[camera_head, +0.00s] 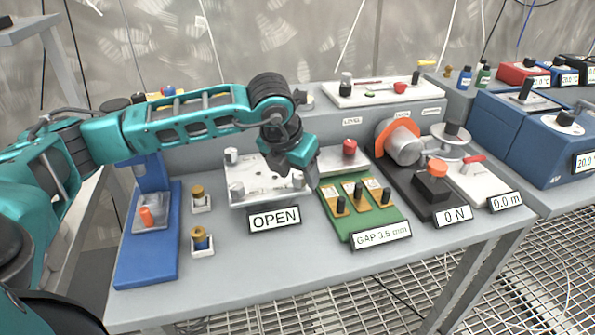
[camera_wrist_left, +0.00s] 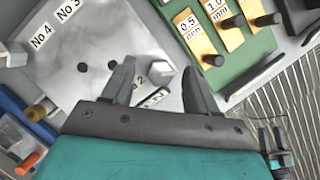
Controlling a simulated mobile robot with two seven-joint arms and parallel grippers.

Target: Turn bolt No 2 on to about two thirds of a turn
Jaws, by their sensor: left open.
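A silvery plate (camera_head: 262,190) with white hex bolts lies on the bench behind the sign OPEN; it fills the upper left of the left wrist view (camera_wrist_left: 85,45). Its labels No 4 and No 3 are readable there, and a partly covered label ends in 2. A white hex bolt (camera_wrist_left: 160,71), beside that label, appears between the fingers of my left gripper (camera_wrist_left: 158,76), which is open. I cannot tell whether a finger touches it. In the head view my left gripper (camera_head: 305,180) hangs over the plate's right end and hides that corner.
A green board (camera_head: 357,222) with brass gap gauges and a GAP 3.5 mm sign (camera_head: 381,234) stands close right of the gripper. A blue stand (camera_head: 150,265) is at the left. A black fixture with a 0 N sign (camera_head: 453,216) is further right. The bench front is clear.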

